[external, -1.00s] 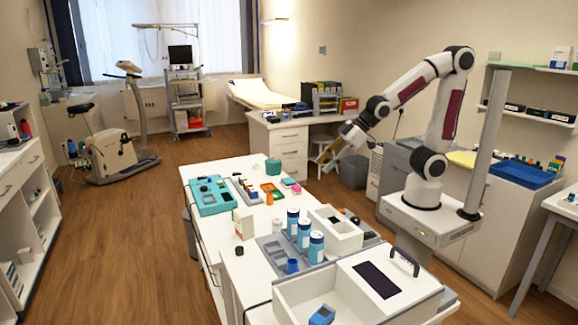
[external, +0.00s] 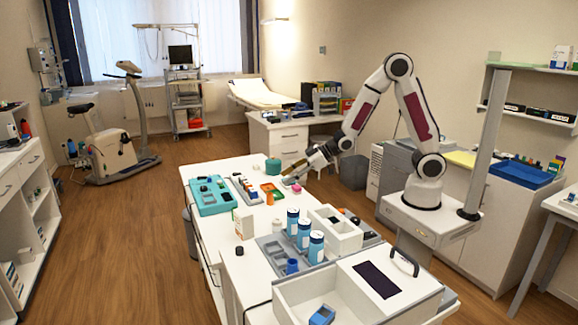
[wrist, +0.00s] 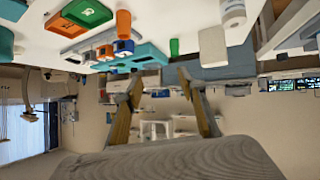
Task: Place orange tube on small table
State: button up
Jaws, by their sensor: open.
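The worktable (external: 225,170) holds a teal case (external: 209,196), an orange-green tray (external: 271,190), a pink item (external: 296,188) and a green container (external: 273,166). Blue bottles (external: 303,234) and a white box (external: 243,223) stand nearer. Open floor lies left.

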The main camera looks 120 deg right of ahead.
jog(key=m+t, duration=0.1)
jog(key=t, duration=0.1)
send_near(270, 194)
jog(key=w, duration=0.2)
jog(key=w+a, duration=0.1)
jog(key=shift+a+r+h, duration=0.1)
jog(key=shift+r+h, duration=0.2)
jog(key=shift+h, duration=0.1)
jog(key=shift+s+d+f+m, duration=0.25)
jog(key=shift+d+f+m, duration=0.05)
jog(key=shift+f, duration=0.1)
jog(key=shift+w, duration=0.15)
jog(key=shift+x, duration=1.15)
jog(key=shift+f, duration=0.1)
jog(key=shift+x, duration=2.6)
jog(key=c, duration=1.1)
